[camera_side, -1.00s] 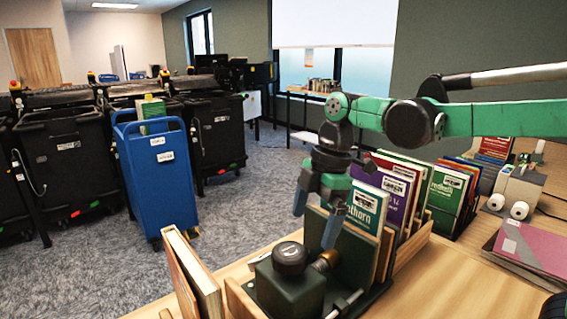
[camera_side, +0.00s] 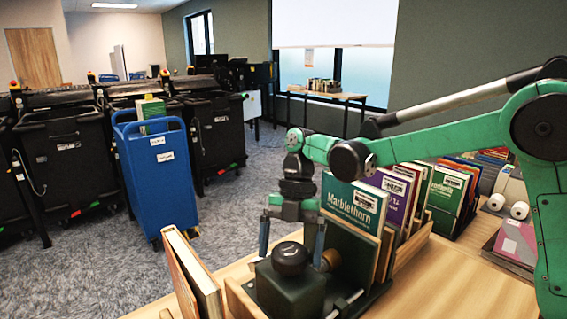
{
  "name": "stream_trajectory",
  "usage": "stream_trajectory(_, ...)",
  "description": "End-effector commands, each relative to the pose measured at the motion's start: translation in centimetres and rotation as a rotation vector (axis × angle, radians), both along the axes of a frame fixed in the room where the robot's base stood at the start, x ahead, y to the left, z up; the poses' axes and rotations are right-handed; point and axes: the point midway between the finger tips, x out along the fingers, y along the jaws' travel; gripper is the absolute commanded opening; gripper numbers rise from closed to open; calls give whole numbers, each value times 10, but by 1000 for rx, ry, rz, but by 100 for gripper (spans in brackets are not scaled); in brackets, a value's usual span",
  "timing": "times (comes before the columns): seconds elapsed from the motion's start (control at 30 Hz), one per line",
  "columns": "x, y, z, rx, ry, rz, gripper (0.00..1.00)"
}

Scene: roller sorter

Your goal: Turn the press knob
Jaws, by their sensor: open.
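The press knob (camera_side: 290,258) is a round black knob on top of a dark green press block (camera_side: 290,289), which stands at the front of a wooden book tray. My gripper (camera_side: 292,252) points straight down over the knob. Its two blue-grey fingers are apart, one to the left of the knob and one to the right. It is open and holds nothing. I cannot tell whether the fingers touch the knob. A brass-coloured fitting (camera_side: 328,261) sits just right of the knob, partly behind the right finger.
Upright books, among them a green Marblethorn book (camera_side: 352,205), stand right behind the press. Other books (camera_side: 192,275) lean at the left. A blue cart (camera_side: 158,180) and black bins (camera_side: 75,165) stand on the carpet. The wooden table (camera_side: 430,285) is bare at front right.

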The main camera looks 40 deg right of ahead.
Motion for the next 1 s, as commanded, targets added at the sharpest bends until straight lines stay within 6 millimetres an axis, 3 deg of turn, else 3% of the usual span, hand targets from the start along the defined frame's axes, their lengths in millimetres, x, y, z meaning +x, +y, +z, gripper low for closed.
stream_trajectory(0.2, 0, 0, 0, 0, 0, 0, 100)
stream_trajectory(0.4, 0, 0, 0, 0, 0, -1, 43)
stream_trajectory(0.47, 0, 0, 0, 0, 0, -1, 26)
stream_trajectory(0.5, 0, 0, 0, 0, 0, -1, 22)
stream_trajectory(0.77, 0, 0, 0, 0, 0, -32, 22)
stream_trajectory(1.0, -1, -1, 0, -1, 1, -163, 22)
